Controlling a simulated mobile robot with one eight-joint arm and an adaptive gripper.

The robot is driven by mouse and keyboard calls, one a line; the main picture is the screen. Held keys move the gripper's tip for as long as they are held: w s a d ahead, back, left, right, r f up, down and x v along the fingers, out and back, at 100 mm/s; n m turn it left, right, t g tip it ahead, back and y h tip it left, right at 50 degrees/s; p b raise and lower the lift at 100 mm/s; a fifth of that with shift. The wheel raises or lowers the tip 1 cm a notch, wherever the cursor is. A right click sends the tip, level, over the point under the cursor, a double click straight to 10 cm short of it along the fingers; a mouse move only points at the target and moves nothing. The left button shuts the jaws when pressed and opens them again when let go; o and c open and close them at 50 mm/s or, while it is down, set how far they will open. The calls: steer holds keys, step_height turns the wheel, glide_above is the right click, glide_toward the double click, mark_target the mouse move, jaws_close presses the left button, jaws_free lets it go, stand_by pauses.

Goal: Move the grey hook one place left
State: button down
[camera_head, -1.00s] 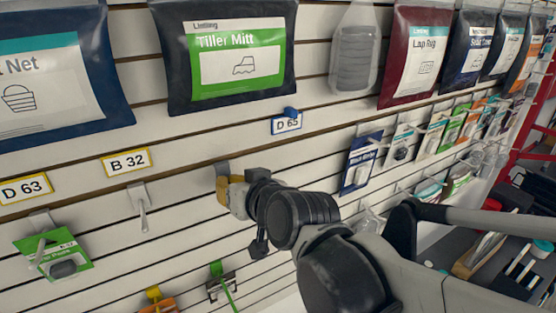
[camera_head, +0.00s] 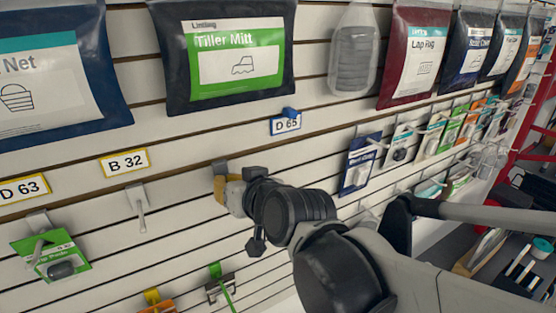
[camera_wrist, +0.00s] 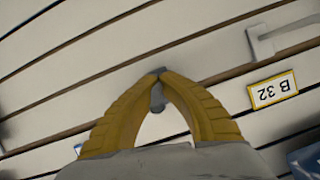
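The grey hook (camera_head: 220,167) is at the slatted wall, right of the B 32 label and below left of the D 65 label. My gripper (camera_head: 219,185) is at it, with its yellow fingers just below the hook's plate. In the wrist view my gripper's (camera_wrist: 160,75) yellow fingertips come together around a grey piece (camera_wrist: 157,98), which looks like the hook's arm. The fingers hide most of the hook, and I cannot tell whether it is seated in the slot.
A pale hook (camera_head: 140,208) hangs empty below the B 32 label (camera_head: 125,162). A green pack (camera_head: 50,256) hangs at lower left. The D 65 label (camera_head: 286,123) is at upper right of my gripper. Small packs (camera_head: 360,165) hang to the right. A Tiller Mitt pouch (camera_head: 235,55) hangs above.

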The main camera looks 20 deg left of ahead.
steer(key=shift+w+a+b, duration=0.45)
steer(key=shift+w+a, duration=0.1)
steer(key=shift+a, duration=0.1)
stand_by(1.4)
steer(key=shift+f+b, duration=0.4)
steer(key=shift+b, duration=0.15)
stand_by(1.3)
steer(key=c, duration=1.5)
jaws_free()
steer(key=shift+w+a, duration=0.1)
steer(key=shift+a, duration=0.05)
steer(key=shift+c, duration=0.2)
